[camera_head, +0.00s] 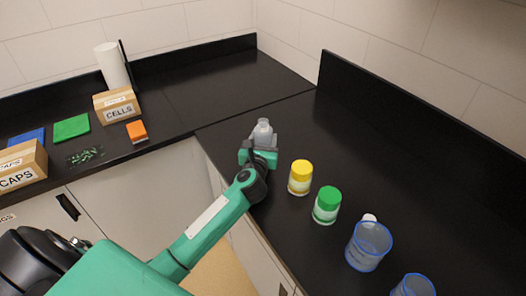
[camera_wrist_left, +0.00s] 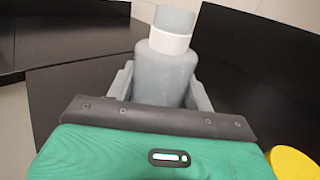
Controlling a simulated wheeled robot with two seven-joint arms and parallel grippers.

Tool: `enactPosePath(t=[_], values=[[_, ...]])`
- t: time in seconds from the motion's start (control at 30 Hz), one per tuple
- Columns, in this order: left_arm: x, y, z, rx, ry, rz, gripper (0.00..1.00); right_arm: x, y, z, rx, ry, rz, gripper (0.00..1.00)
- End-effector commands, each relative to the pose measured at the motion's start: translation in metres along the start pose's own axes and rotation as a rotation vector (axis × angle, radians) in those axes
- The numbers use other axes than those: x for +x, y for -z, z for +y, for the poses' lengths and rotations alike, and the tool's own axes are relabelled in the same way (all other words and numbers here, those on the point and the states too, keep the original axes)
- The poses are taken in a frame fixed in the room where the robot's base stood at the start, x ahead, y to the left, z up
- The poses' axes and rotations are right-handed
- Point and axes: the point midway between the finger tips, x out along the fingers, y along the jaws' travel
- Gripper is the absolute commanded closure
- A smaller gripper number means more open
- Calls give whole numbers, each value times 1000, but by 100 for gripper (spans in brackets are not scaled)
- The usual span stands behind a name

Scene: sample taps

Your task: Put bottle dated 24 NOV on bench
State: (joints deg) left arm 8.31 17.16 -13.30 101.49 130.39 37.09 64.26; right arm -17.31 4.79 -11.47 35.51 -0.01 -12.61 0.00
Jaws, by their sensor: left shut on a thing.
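A pale, translucent bottle (camera_head: 263,130) with a white neck ring stands upright over the black bench (camera_head: 330,135), near its inner corner. My left gripper (camera_head: 259,150) is shut on it. In the left wrist view the bottle (camera_wrist_left: 167,70) sits between the two fingers (camera_wrist_left: 160,92). No date can be read on it, and I cannot tell whether its base touches the bench. My right gripper is not in view.
A yellow-capped jar (camera_head: 300,178), a green-capped jar (camera_head: 326,206) and blue-rimmed beakers (camera_head: 369,247) line the bench's front. CELLS (camera_head: 117,106) and CAPS (camera_head: 20,168) boxes and an orange block (camera_head: 137,131) are on the left counter. The bench behind the jars is clear.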

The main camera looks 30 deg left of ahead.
Motion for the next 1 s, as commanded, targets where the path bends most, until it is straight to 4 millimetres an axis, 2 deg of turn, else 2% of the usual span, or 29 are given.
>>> enactPosePath(t=[0.13,0.33,0.8,0.83,0.9,1.0], values=[[0,13,0,1,0,1,77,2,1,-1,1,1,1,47],[0,43,0,1,0,1,77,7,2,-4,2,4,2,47],[0,52,0,-1,0,0,77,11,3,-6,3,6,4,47],[0,50,0,0,0,-1,42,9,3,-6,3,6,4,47],[0,50,0,0,0,0,28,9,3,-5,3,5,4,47],[0,50,0,0,0,-1,26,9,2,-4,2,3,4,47]])
